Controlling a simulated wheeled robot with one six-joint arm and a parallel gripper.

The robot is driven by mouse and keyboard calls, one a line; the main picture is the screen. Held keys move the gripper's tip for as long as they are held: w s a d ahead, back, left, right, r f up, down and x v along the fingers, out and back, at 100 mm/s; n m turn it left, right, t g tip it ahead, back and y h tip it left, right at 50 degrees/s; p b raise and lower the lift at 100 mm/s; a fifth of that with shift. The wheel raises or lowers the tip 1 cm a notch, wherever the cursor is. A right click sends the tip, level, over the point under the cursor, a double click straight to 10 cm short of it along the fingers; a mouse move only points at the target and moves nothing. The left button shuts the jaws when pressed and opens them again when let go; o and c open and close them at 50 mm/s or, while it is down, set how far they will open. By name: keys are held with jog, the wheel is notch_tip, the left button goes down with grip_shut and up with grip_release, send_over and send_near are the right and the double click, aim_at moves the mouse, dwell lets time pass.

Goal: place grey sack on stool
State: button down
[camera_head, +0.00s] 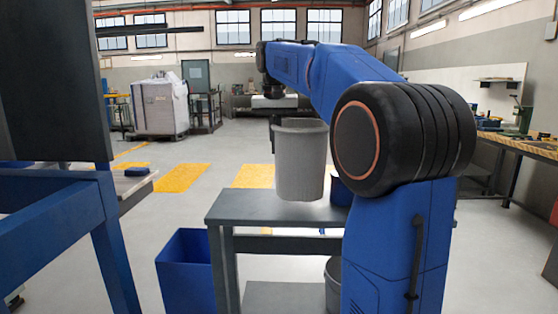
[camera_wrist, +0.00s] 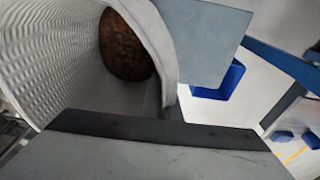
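The grey sack (camera_head: 299,162) is a pale, open-topped, bucket-shaped thing, upright in the middle of the head view. In the wrist view the woven inside of the sack (camera_wrist: 50,65) fills the upper left, with a round brown thing (camera_wrist: 124,45) in it. My gripper (camera_head: 274,138) is at the left side of the sack's rim, partly hidden. In the wrist view its dark finger (camera_wrist: 150,131) lies against the rim, and it appears shut on it. The sack's base is over or on a grey table (camera_head: 265,208); I cannot tell if they touch. I cannot make out a stool for certain.
A blue container (camera_head: 340,190) stands on the table close right of the sack, partly behind my arm. A blue bin (camera_head: 185,268) stands on the floor left of the table. A grey bucket (camera_head: 333,278) is below the tabletop. A blue frame (camera_head: 75,215) fills the left.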

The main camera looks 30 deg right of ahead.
jog(key=shift+f, duration=2.1)
jog(key=c, duration=2.4)
grip_release()
jog(key=shift+f, duration=0.1)
jog(key=shift+c, duration=0.2)
jog(key=o, duration=0.4)
